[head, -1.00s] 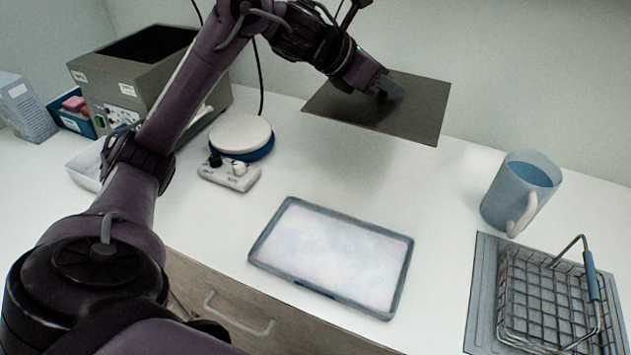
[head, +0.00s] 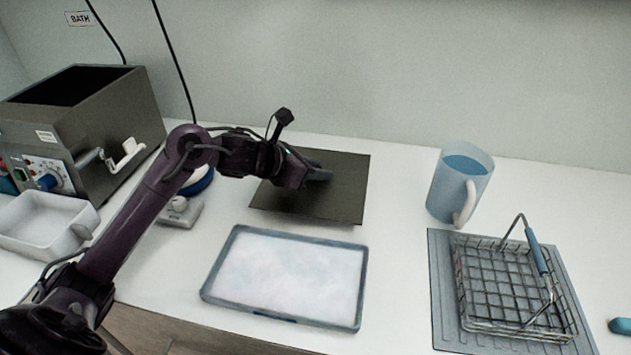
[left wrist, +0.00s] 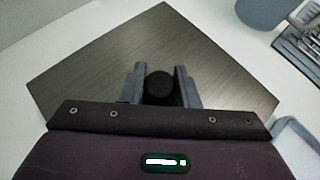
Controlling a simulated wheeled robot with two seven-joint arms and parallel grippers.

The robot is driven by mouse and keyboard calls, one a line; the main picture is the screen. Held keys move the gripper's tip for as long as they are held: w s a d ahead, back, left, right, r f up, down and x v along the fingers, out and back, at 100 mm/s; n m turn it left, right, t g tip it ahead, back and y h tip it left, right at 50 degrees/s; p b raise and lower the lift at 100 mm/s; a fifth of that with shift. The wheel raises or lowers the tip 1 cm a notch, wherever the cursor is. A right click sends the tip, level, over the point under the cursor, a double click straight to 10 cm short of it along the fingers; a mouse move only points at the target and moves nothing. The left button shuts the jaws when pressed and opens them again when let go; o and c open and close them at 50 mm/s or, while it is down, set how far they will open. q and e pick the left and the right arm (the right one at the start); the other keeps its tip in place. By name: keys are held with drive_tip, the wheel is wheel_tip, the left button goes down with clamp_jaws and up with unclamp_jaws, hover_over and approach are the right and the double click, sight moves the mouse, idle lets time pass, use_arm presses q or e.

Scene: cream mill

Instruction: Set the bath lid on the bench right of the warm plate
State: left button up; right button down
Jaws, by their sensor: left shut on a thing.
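The bath lid (head: 342,192) is a dark grey flat square plate, roughly level, right of the warm plate (head: 200,184). It is at or just above the white bench; I cannot tell whether it touches. My left gripper (head: 318,175) is over the lid and shut on its black round knob, which shows between the two fingers in the left wrist view (left wrist: 160,86). The lid spreads beneath the fingers there (left wrist: 90,75). My right gripper is not in view.
The open-topped grey bath (head: 95,125) stands at the left, with a white tray (head: 45,222) before it. A pale framed panel (head: 288,276) lies in front of the lid. A blue jug (head: 458,185) and a wire basket (head: 515,285) on a grey mat stand right.

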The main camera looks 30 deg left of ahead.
sight(316, 182)
use_arm(q)
wheel_tip(316, 182, down, 3)
drive_tip(key=shift+f, duration=0.2)
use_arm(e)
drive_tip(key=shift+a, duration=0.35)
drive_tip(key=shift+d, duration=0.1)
use_arm(q)
drive_tip(key=shift+f, duration=0.25)
drive_tip(key=o, duration=0.9)
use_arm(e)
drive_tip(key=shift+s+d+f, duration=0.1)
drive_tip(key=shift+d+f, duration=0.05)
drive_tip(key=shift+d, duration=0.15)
use_arm(q)
drive_tip(key=shift+r, duration=0.15)
drive_tip(key=shift+s+a+r, duration=0.1)
drive_tip(key=shift+s+r, duration=0.05)
drive_tip(key=b+v, duration=0.2)
drive_tip(key=v, duration=0.9)
drive_tip(key=shift+s+a+r, duration=0.15)
drive_tip(key=shift+s, duration=0.1)
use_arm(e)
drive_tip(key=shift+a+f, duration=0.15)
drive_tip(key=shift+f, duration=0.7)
